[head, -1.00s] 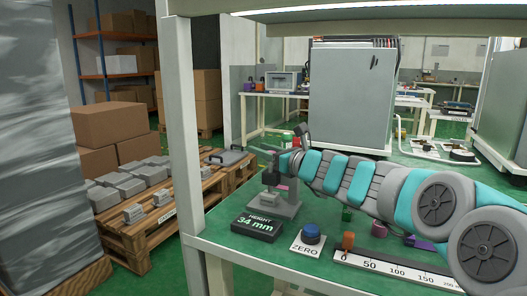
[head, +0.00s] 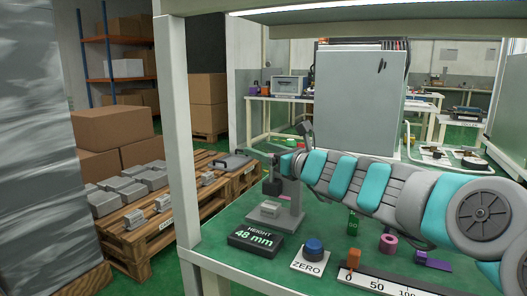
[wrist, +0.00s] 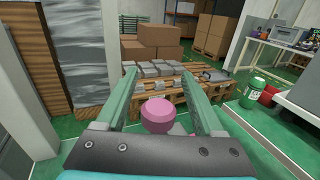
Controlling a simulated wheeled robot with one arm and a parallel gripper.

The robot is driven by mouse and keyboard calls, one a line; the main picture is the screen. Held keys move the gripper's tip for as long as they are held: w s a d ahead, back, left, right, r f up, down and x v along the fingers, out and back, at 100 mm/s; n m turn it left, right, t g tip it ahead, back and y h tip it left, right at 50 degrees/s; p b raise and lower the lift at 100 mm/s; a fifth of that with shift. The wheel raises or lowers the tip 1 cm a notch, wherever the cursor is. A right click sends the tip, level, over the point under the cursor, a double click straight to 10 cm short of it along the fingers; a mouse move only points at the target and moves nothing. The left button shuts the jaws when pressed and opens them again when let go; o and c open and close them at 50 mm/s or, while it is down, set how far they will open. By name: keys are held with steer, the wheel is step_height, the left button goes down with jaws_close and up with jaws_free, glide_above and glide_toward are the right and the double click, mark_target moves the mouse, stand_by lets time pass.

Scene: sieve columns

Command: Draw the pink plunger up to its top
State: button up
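The pink plunger's round knob (wrist: 158,114) shows in the wrist view, between my gripper's two green fingers and nearer the left one. More pink shows below it at the right. My gripper (wrist: 158,78) has its fingers spread, with a visible gap between the knob and the right finger. In the head view my gripper end (head: 285,164) is beside a grey stand (head: 277,217). A small pink patch (head: 285,197) shows there below the gripper end. The plunger's lower part is hidden.
A height display (head: 255,240) reads 48 mm. A blue ZERO button (head: 313,246), a ruler with an orange slider (head: 353,259), a pink ring (head: 388,243) and purple pieces (head: 432,260) are on the green bench. A frame post (head: 178,150) stands at left.

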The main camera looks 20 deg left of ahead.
steer(key=shift+d, duration=0.15)
steer(key=v, duration=0.7)
steer(key=shift+s+d, duration=0.2)
steer(key=shift+d, duration=0.05)
stand_by(0.3)
